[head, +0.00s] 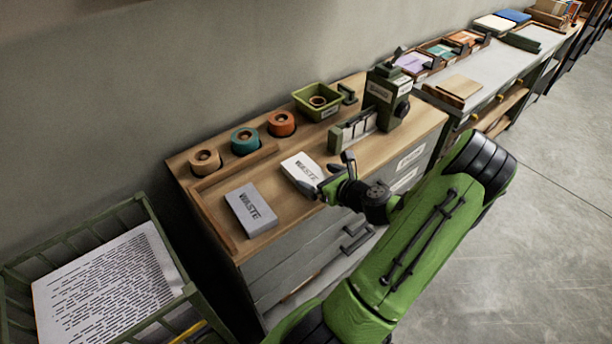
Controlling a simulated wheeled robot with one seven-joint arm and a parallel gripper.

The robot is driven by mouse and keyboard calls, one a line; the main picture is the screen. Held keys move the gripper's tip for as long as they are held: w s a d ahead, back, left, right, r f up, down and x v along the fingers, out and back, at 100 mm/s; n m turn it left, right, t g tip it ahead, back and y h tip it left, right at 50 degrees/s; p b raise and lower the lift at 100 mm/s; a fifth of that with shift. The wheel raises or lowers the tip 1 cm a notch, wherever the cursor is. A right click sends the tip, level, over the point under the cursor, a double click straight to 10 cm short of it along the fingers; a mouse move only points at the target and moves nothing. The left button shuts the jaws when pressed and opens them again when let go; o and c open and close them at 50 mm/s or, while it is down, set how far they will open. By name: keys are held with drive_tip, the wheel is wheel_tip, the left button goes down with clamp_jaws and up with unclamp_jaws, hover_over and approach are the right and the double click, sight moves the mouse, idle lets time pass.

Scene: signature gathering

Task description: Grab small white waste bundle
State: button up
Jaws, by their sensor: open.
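The small white waste bundle (299,168) lies flat on the wooden cabinet top and has "WASTE" printed on it. A larger grey bundle (251,208), also marked "WASTE", lies to its left and nearer the front edge. My gripper (329,174) is open at the right side of the white bundle, with its dark fingers pointing left. The fingers overlap the bundle's right end in the picture. I cannot tell whether they touch it. The bundle's right end is partly hidden by the gripper.
Tape rolls, a teal one (244,141) among them, stand along the back. A green tray (318,102) and a green machine (386,95) stand behind and right of my gripper. A green crate (88,262) with printed sheets is at lower left. A low wooden rail (233,166) edges the bundles' area.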

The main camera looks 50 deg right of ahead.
sight(308, 173)
drive_tip(key=b+x, duration=0.1)
drive_tip(key=x, duration=0.4)
drive_tip(key=shift+s+f, duration=0.1)
drive_tip(key=shift+s, duration=0.1)
drive_tip(key=shift+c, duration=0.3)
drive_tip(key=c, duration=0.8)
wheel_tip(308, 173, up, 10)
drive_tip(key=p, duration=0.4)
